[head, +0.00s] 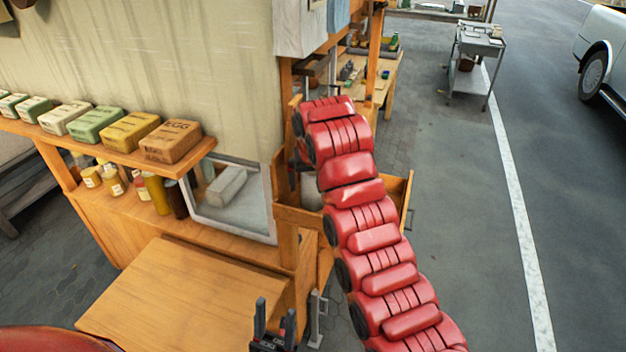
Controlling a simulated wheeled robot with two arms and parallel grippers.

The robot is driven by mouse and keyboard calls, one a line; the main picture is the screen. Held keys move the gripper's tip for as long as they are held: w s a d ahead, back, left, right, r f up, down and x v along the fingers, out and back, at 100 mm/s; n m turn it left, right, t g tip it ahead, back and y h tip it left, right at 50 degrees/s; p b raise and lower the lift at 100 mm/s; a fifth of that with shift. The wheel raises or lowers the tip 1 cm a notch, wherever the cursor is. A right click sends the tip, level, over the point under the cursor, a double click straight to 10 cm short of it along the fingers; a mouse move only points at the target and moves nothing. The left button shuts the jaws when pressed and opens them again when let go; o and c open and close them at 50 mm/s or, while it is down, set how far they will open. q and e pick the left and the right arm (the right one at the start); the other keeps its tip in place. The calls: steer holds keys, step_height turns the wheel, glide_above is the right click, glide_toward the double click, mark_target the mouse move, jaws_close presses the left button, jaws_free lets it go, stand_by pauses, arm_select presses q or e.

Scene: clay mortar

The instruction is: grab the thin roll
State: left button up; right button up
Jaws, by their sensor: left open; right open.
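I cannot make out a thin roll for certain. A pale, rounded object (311,192) shows in the open wooden drawer (398,190), partly hidden by my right arm; I cannot tell if it is a roll. My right gripper (296,164) is at the far end of the red arm, above the drawer's left side. It is open, mostly hidden, and its fingertips are not clear. My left gripper (275,318) is open at the bottom centre, fingers pointing up, beside the right edge of the wooden worktop. Nothing shows between its fingers.
The low wooden worktop (170,300) is bare. A shelf (100,143) holds a row of labelled boxes, with bottles below. A white-framed opening (235,205) is left of the drawer. A workbench (375,80) and grey cart (478,50) stand behind; open pavement lies right.

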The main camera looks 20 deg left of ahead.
steer(key=shift+w+f, duration=0.15)
steer(key=shift+f, duration=0.15)
steer(key=c, duration=1.3)
steer(key=shift+c, duration=0.2)
